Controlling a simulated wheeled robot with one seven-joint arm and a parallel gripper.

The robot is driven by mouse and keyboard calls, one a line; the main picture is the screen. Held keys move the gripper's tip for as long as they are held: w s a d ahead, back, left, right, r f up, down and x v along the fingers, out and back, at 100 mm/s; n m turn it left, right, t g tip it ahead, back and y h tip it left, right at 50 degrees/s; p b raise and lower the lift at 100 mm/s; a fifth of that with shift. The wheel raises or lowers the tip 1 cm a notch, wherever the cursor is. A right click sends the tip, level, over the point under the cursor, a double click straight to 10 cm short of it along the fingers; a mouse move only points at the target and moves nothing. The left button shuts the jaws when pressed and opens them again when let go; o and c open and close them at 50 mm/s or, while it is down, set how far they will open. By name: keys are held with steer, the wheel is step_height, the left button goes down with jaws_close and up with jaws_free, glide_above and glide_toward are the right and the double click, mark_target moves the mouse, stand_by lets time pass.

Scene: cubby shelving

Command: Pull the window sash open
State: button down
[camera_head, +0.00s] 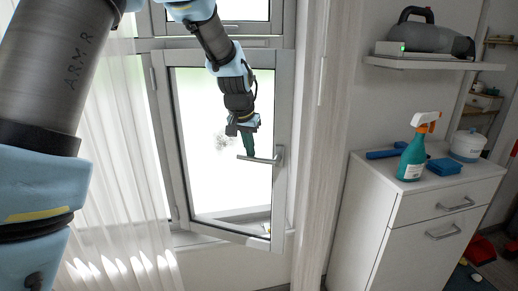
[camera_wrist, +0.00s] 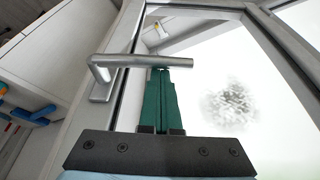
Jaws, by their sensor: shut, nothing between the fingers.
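The window sash (camera_head: 279,205) is a grey frame around a bright pane, hinged at the left. It stands partly open, its right side swung into the room away from the fixed frame. Its grey lever handle (camera_head: 263,160) points left, about level; it also shows in the wrist view (camera_wrist: 150,61). My gripper (camera_head: 250,156) is shut and empty, in front of the pane by the handle's free end. In the wrist view its green fingers (camera_wrist: 160,75) lie together, with their tips at the lever. I cannot tell whether they touch it.
Sheer curtains (camera_head: 120,150) hang left of the window. At right, a white cabinet (camera_head: 372,215) holds a spray bottle (camera_head: 412,158), a blue sponge (camera_head: 444,167) and a white pot (camera_head: 467,146). A wall shelf (camera_head: 430,64) carries a grey vacuum (camera_head: 425,38).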

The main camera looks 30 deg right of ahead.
steer(key=s+a+m+b, duration=0.1)
steer(key=s+a, duration=0.3)
steer(key=a, duration=0.4)
steer(key=shift+s+m+g+b, duration=0.2)
steer(key=shift+m+g+b, duration=0.1)
steer(key=shift+b, duration=0.15)
steer(key=shift+a, duration=0.1)
